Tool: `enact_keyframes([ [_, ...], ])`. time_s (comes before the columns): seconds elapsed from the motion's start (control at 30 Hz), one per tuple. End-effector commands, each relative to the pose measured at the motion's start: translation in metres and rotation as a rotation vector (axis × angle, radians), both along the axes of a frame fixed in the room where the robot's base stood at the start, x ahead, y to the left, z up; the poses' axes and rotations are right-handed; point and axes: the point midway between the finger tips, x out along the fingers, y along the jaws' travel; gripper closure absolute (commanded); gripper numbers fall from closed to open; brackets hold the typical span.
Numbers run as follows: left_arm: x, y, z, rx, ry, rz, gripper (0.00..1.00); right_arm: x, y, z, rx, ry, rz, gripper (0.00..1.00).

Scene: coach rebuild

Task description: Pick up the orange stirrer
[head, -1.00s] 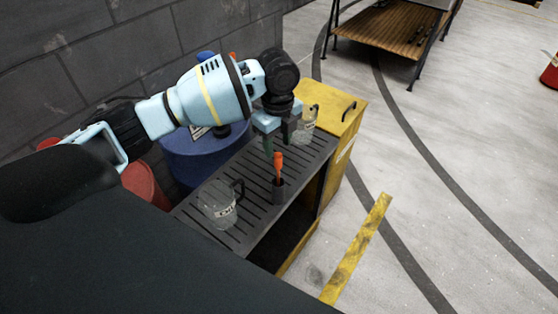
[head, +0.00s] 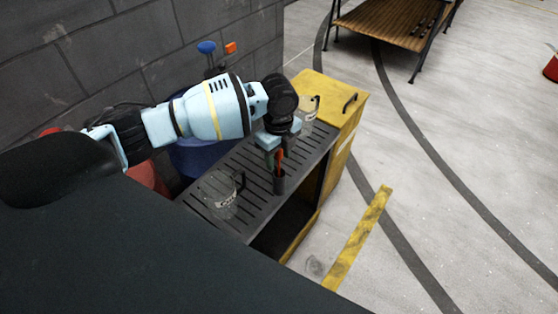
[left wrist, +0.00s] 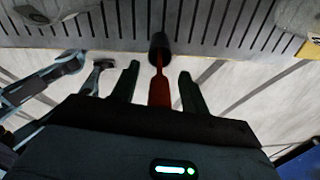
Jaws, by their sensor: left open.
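The orange stirrer (head: 280,156) stands upright in a small dark holder (head: 279,184) on the slatted top of the cart. My left gripper (head: 275,158) is open, lowered over the stirrer with its fingers around the handle. In the left wrist view the red-orange handle (left wrist: 160,90) lies between the two open fingers of my left gripper (left wrist: 159,70), with a visible gap on each side. The dark holder (left wrist: 159,46) shows beyond the fingertips. My right gripper is not clearly in view.
A clear mug (head: 219,194) stands on the slats (head: 247,172) left of the holder, another clear mug (head: 309,112) behind the gripper. The yellow cabinet (head: 333,93) carries a black handle. A blue drum (head: 190,160) and grey wall (head: 110,50) lie behind. Open floor is to the right.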

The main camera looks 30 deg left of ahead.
Motion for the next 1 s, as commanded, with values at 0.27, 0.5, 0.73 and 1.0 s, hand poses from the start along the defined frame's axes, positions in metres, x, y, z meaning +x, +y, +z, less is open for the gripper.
enact_keyframes([
  [0.27,0.000,0.000,-0.003,0.000,0.000,0.000,0.55,0.000,0.000,0.000,0.000,0.000,0.000,1.00],
  [0.5,0.000,0.000,-0.003,0.000,-0.001,-0.001,0.86,0.000,0.000,0.000,0.000,0.000,0.000,1.00],
  [0.73,0.000,0.000,-0.002,0.000,-0.001,-0.001,1.00,0.000,0.000,0.000,0.000,0.001,0.000,1.00],
  [1.0,0.001,-0.001,0.008,-0.002,-0.004,-0.001,1.00,0.001,0.000,0.001,0.000,-0.002,0.000,1.00],
])
